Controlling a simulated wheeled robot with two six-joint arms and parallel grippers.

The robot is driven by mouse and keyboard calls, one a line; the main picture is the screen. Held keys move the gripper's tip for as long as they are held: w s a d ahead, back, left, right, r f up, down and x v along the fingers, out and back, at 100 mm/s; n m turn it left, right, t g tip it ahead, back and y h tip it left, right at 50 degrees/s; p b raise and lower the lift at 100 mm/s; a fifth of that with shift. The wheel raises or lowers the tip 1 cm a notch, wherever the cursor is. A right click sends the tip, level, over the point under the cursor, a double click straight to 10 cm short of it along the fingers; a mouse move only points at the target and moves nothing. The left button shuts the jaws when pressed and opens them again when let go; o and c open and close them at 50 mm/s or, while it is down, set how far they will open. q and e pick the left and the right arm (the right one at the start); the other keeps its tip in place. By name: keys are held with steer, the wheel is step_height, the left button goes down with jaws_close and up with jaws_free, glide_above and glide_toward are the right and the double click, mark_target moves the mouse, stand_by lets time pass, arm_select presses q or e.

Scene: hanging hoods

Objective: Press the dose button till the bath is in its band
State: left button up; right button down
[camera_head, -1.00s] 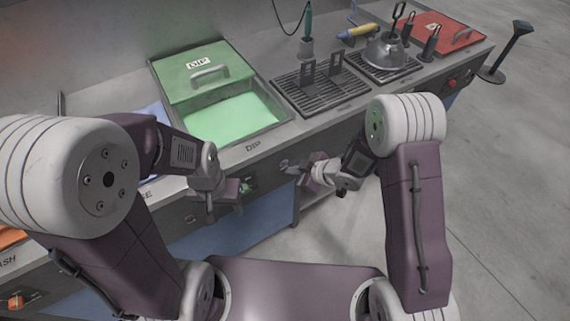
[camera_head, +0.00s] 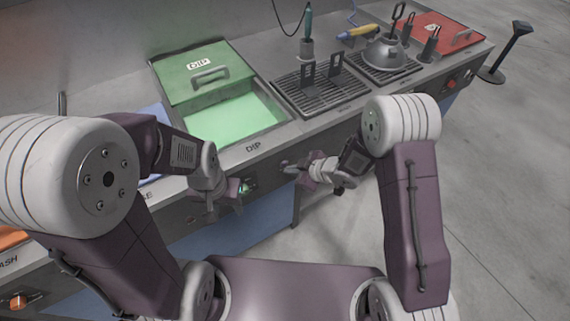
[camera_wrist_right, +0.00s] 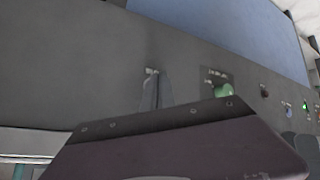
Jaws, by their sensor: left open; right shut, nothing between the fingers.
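The dip bath (camera_head: 281,118) is a sunk tank of pale green liquid in the counter, with its green lid (camera_head: 204,75) pushed back. A round green control (camera_head: 243,187) sits on the front panel below it, close to my left gripper. A green knob also shows in the right wrist view (camera_wrist_right: 222,91). My left gripper (camera_head: 229,197) is open and empty in front of the panel. My right gripper (camera_head: 288,166) is shut and empty, its tips at the panel right of the green control. In the wrist view its fingers (camera_wrist_right: 155,92) cover the spot under a small label; contact cannot be told.
Black grates (camera_head: 318,92) with upright holders stand right of the bath. Beyond are a metal kettle-like hood (camera_head: 385,54), a yellow-handled tool (camera_head: 358,33) and a red lid (camera_head: 440,31). A dark post (camera_head: 507,55) stands on the floor. Floor at right is open.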

steer(key=shift+w+a, duration=0.2)
steer(key=shift+w, duration=0.1)
stand_by(0.9)
steer(key=shift+s+d, duration=0.1)
steer(key=shift+s, duration=0.05)
steer(key=shift+s+d, duration=0.35)
steer(key=shift+s, duration=0.15)
steer(key=s+d, duration=0.1)
steer(key=s, duration=0.1)
steer(key=s+d, duration=0.2)
steer(key=shift+b, duration=0.35)
stand_by(0.6)
